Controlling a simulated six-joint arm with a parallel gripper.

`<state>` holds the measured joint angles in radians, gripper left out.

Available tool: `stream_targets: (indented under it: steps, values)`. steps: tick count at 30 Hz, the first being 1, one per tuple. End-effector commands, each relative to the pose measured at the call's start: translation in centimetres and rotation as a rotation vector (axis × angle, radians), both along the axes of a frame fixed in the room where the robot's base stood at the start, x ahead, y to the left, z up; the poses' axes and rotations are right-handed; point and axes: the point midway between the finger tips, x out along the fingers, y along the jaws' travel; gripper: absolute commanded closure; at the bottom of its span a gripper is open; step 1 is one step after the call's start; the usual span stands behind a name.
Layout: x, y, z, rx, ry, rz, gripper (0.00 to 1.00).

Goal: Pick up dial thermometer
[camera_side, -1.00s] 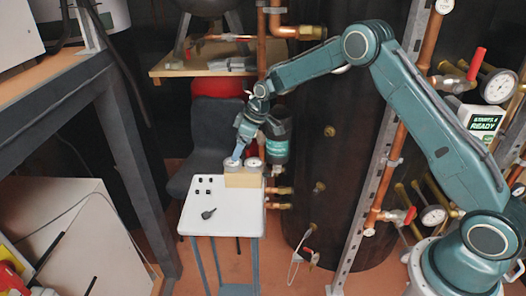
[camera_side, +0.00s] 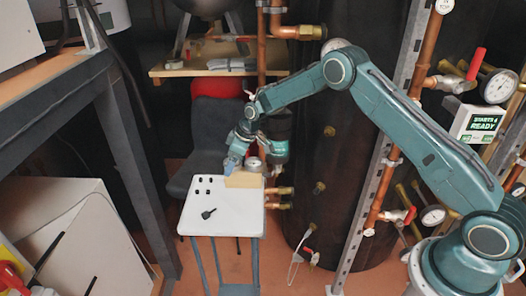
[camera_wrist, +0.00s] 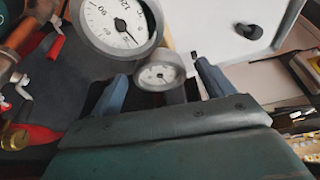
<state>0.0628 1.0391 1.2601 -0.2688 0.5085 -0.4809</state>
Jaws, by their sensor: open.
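Two round white-faced dials stand by a tan block (camera_side: 243,180) at the back of a small white table (camera_side: 225,215). The right dial (camera_side: 254,163) shows in the side view; the left one is hidden by my gripper (camera_side: 233,164). In the wrist view a small dial thermometer (camera_wrist: 158,74) appears between the two blue fingers of my gripper (camera_wrist: 160,73), with space on both sides. A larger-looking dial (camera_wrist: 122,22) is at its upper left. My gripper is open and empty. I cannot tell whether the fingers are level with the small dial.
Several small black pieces (camera_side: 204,184) and a black knob-like piece (camera_side: 208,213) lie on the white table. A dark tank (camera_side: 335,200) and copper pipes (camera_side: 392,165) stand to the right. A wooden shelf (camera_side: 167,72) is behind.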

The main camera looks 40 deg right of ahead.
Motion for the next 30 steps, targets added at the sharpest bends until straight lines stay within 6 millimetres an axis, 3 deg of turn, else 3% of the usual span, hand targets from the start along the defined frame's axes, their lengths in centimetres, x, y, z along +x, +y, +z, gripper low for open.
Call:
stream_targets:
  steps: [9, 26, 30]
  values:
    - [1.0, 0.7, -2.6, 0.001, -0.001, 0.0, 0.19]
    - [1.0, 0.8, -2.8, 0.001, -0.001, 0.0, 0.19]
    - [1.0, 0.7, -2.8, 0.001, -0.001, 0.0, 0.45]
